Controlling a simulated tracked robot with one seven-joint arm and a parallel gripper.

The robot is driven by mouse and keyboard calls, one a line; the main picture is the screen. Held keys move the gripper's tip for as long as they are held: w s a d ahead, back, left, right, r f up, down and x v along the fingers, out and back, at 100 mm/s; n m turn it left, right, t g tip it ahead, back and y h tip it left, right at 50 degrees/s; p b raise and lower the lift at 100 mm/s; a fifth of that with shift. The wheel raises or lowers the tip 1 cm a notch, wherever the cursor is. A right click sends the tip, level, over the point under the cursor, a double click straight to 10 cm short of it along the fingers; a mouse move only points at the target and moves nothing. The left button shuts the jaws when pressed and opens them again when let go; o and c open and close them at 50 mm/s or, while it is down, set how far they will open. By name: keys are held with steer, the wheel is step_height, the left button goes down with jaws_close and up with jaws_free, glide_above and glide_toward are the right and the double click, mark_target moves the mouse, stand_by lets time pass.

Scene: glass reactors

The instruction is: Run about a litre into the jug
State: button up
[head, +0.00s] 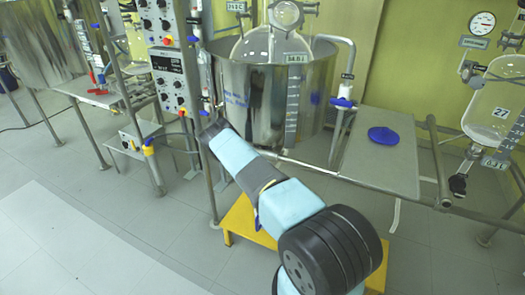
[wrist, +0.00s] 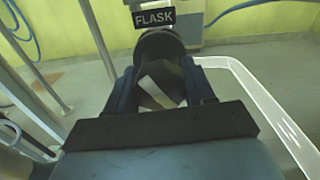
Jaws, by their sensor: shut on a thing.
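In the wrist view my gripper (wrist: 160,82) has its two dark fingers closed on the sides of a dark rounded handle (wrist: 160,44). A black label reading FLASK (wrist: 154,18) stands just above it. In the head view my arm reaches up and left, and its dark end (head: 212,130) is at the lower left of the big steel vessel (head: 240,95). A glass flask (head: 268,42) rises out of that vessel. The held handle is hidden there. I cannot make out a jug for certain; a pale clear rim (wrist: 270,110) curves down the right of the wrist view.
A yellow step (head: 240,215) stands under my arm. A grey side shelf (head: 378,160) carries a blue lid (head: 383,135). A control panel (head: 168,75) and metal frame posts stand left of the vessel. The floor at the lower left is clear.

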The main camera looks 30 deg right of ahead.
steer(key=shift+m, duration=0.3)
steer(key=m, duration=0.5)
steer(key=shift+f, duration=0.15)
steer(key=m, duration=0.5)
steer(key=shift+s+m, duration=0.1)
steer(key=shift+m, duration=0.2)
steer(key=m, duration=0.6)
steer(key=shift+s+f, duration=0.1)
steer(key=m, duration=0.6)
steer(key=shift+f, duration=0.1)
steer(key=o, duration=1)
steer(key=shift+r, duration=0.2)
